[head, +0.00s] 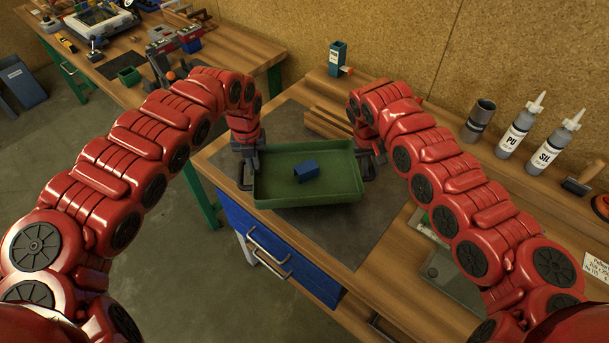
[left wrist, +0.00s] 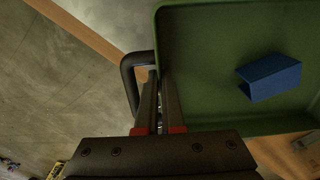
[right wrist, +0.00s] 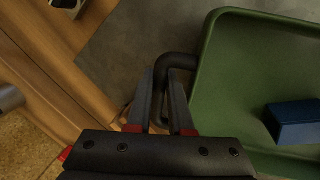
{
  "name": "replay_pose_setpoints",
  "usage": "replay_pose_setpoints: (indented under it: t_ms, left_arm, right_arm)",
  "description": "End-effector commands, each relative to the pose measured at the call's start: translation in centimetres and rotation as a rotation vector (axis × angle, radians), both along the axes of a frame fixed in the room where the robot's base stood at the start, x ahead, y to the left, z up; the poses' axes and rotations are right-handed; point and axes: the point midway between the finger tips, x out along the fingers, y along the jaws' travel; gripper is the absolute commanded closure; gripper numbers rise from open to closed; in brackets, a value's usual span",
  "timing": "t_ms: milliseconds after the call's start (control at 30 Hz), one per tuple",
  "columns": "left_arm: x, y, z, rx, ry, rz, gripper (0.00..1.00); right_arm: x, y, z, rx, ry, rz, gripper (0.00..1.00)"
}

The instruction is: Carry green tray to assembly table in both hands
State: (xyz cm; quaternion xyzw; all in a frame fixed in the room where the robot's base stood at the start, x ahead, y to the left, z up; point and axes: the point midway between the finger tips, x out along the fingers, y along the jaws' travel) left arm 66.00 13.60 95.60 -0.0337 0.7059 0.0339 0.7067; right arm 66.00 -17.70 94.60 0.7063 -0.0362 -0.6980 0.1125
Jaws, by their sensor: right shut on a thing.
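The green tray (head: 335,190) is over the near workbench at its left front corner, with a blue block-like part (head: 306,171) inside. I cannot tell whether it touches the mat. My right gripper (head: 370,165) is shut on the tray's right dark handle (right wrist: 178,62). My left gripper (head: 247,170) is at the left dark handle (left wrist: 128,80). Its fingers (left wrist: 158,100) overlap the handle beside the tray wall; their grip is unclear. A second table (head: 115,85) with green legs stands at the back left.
The second table holds a framed device (head: 100,20), a small green bin (head: 129,76) and tools. The workbench has a dark mat (head: 350,235), wooden strips (head: 328,122), bottles (head: 515,130) and a blue holder (head: 337,58). Open floor (head: 130,180) lies left.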

Motion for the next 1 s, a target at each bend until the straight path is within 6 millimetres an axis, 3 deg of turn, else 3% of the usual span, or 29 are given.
replay_pose_setpoints:
  t_ms: [267, 833, 867, 1000]
  left_arm:
    - [0.0, 0.3, -0.7, 0.003, -0.001, 0.003, 1.00]
    - [0.1, 0.3, -5.3, 0.003, -0.001, 0.003, 1.00]
    - [0.1, 0.3, -4.9, 0.003, -0.001, 0.003, 0.92]
    - [0.0, 0.2, -4.7, 0.003, -0.001, 0.002, 0.66]
  right_arm:
    - [0.0, -0.3, -0.8, -0.004, 0.000, -0.004, 1.00]
    - [0.0, -0.3, -5.3, -0.004, 0.000, -0.004, 1.00]
    - [0.0, -0.3, -4.9, -0.004, 0.000, -0.004, 0.77]
    - [0.0, -0.2, -4.8, -0.002, 0.000, -0.002, 0.52]
